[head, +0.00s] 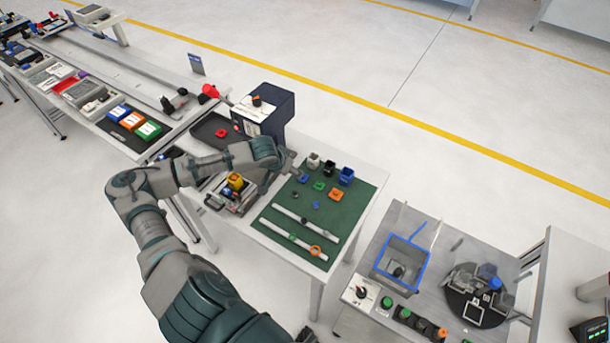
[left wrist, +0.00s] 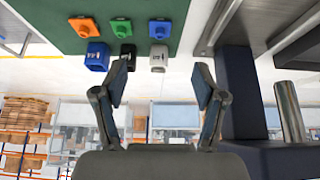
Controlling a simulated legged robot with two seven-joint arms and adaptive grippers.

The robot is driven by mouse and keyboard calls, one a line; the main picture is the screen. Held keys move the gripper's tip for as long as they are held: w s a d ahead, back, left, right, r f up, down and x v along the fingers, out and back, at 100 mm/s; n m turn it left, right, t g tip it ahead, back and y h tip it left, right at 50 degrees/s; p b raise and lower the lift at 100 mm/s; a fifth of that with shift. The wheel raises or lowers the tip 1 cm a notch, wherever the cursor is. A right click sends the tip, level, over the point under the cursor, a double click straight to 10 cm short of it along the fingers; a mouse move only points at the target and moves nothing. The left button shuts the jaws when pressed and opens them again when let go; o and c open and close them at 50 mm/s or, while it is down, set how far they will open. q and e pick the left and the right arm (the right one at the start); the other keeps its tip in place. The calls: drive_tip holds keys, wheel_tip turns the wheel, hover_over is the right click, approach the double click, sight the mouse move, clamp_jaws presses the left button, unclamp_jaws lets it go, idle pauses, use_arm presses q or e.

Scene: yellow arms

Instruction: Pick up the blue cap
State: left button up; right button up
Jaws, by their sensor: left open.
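On the green mat (head: 350,220), a small blue piece (head: 303,179), which looks like the blue cap, lies in a row with a green piece (head: 319,186) and an orange piece (head: 336,194). The blue piece also shows in the left wrist view (left wrist: 160,29), square with a round middle. My left gripper (head: 292,165) is just beyond the mat's left edge, close to the blue piece but apart from it. In the left wrist view its fingers (left wrist: 160,82) are spread with nothing between them. My right gripper is not in view.
White (head: 313,160), black (head: 329,167) and blue (head: 346,174) blocks stand behind the pieces. Two pale strips (head: 291,238) lie at the mat's front. A dark blue machine (head: 270,112) stands behind my gripper. A tray with a yellow part (head: 235,182) is to the left.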

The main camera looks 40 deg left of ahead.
use_arm(q)
drive_tip(key=x, duration=0.7)
drive_tip(key=shift+w+a+f, duration=0.1)
drive_tip(key=shift+w+f, duration=0.05)
drive_tip(key=shift+f, duration=0.1)
drive_tip(key=shift+w+a+f, duration=0.1)
drive_tip(key=shift+w+f, duration=0.25)
drive_tip(key=shift+f, duration=0.15)
drive_tip(key=shift+w+f, duration=0.2)
drive_tip(key=shift+f, duration=0.1)
drive_tip(key=x, duration=0.4)
drive_tip(key=shift+w, duration=0.2)
drive_tip(key=shift+s, duration=0.1)
drive_tip(key=c, duration=0.9)
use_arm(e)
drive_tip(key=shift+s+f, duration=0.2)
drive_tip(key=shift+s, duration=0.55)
